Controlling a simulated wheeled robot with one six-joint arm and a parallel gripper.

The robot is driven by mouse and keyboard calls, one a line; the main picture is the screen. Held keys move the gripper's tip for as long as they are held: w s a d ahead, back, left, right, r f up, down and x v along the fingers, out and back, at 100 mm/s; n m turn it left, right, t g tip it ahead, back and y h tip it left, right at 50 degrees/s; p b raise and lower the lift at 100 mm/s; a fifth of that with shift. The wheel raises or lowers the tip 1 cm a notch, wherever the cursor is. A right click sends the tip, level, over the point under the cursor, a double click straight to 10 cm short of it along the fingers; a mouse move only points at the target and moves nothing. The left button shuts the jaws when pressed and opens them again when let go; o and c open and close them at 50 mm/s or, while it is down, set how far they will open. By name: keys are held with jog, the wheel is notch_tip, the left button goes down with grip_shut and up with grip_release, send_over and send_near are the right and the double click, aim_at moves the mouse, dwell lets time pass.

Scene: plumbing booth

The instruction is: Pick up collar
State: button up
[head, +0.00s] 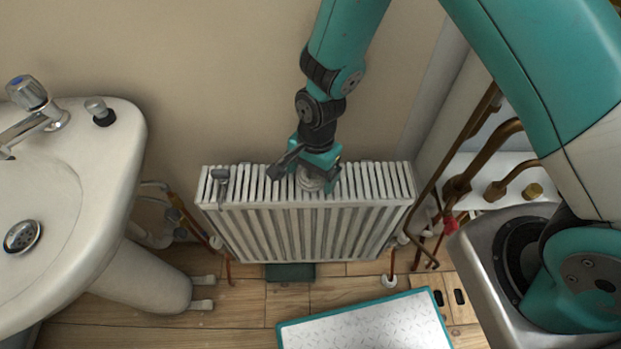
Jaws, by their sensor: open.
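A pale, round, ring-like piece, which looks like the collar (309,182), sits on top of the white radiator (300,222) near its middle. My gripper (308,182) is right above it, pointing down, with its teal fingers open on either side of the piece. The gripper hides part of it, and I cannot tell whether the fingers touch it. Another small white ring (389,281) is around a copper pipe at the floor, right of the radiator.
A grey tool-like item (220,182) rests at the radiator's left end. A white sink (128,170) stands at the left. Copper pipes (460,187) and a small brass piece (534,190) are at the right. A teal-edged metal-topped platform (365,325) is in front.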

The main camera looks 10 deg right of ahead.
jog(key=c, duration=1)
